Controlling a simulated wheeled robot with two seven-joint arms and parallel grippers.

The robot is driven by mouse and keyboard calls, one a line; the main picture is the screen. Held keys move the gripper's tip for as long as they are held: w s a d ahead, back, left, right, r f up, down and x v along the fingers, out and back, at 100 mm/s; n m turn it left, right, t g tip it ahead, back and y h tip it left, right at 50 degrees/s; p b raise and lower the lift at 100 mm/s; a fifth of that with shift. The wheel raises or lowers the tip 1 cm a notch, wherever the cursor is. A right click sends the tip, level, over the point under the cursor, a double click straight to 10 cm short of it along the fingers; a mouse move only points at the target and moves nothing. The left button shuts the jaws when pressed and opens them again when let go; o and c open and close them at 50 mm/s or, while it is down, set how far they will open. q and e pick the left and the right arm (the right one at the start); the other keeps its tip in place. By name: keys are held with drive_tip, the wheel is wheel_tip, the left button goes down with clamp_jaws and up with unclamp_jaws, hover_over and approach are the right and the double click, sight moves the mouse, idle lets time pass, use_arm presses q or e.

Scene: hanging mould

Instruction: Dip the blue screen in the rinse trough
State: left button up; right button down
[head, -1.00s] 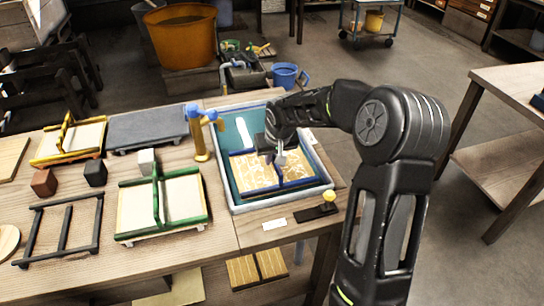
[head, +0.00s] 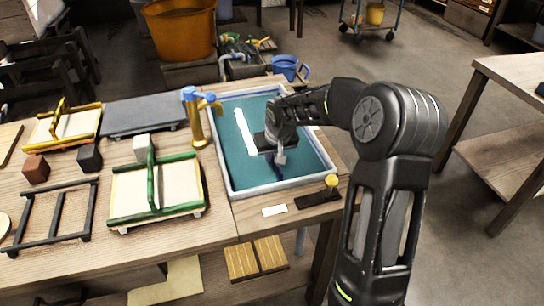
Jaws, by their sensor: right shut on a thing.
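The rinse trough (head: 228,178) is a pale grey-rimmed basin full of teal water at the right end of the bench. My right gripper (head: 279,157) is over the middle of the trough, pointing down and shut on the blue screen's handle. Only a small dark blue piece of the blue screen (head: 274,172) shows at the water under the fingers. The rest of the screen is hidden below the opaque water. My left gripper is not in view.
A brass tap with blue handles (head: 196,122) stands at the trough's left edge. A green screen (head: 154,190), a yellow screen (head: 62,128) and a bare dark frame (head: 54,218) lie to the left.

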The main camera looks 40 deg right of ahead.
drive_tip(key=shift+w, duration=0.1)
drive_tip(key=shift+w+d+p, duration=0.2)
drive_tip(key=shift+w+d, duration=0.05)
drive_tip(key=shift+w, duration=0.45)
drive_tip(key=shift+w+d+p, duration=0.2)
drive_tip(key=shift+w+d, duration=0.05)
drive_tip(key=shift+w, duration=0.4)
drive_tip(key=shift+s, duration=0.1)
drive_tip(key=shift+s+a+b, duration=0.25)
drive_tip(key=shift+s+b, duration=0.05)
drive_tip(key=shift+s, duration=0.4)
drive_tip(key=shift+s+a+b, duration=0.25)
drive_tip(key=shift+s+b, duration=0.05)
drive_tip(key=shift+s, duration=0.35)
drive_tip(key=shift+w, duration=0.2)
drive_tip(key=shift+w+d+p, duration=0.2)
drive_tip(key=shift+w+d, duration=0.05)
drive_tip(key=shift+w, duration=0.4)
drive_tip(key=shift+w+d+p, duration=0.2)
drive_tip(key=shift+w+d, duration=0.05)
drive_tip(key=shift+w, duration=0.35)
drive_tip(key=shift+s, duration=0.1)
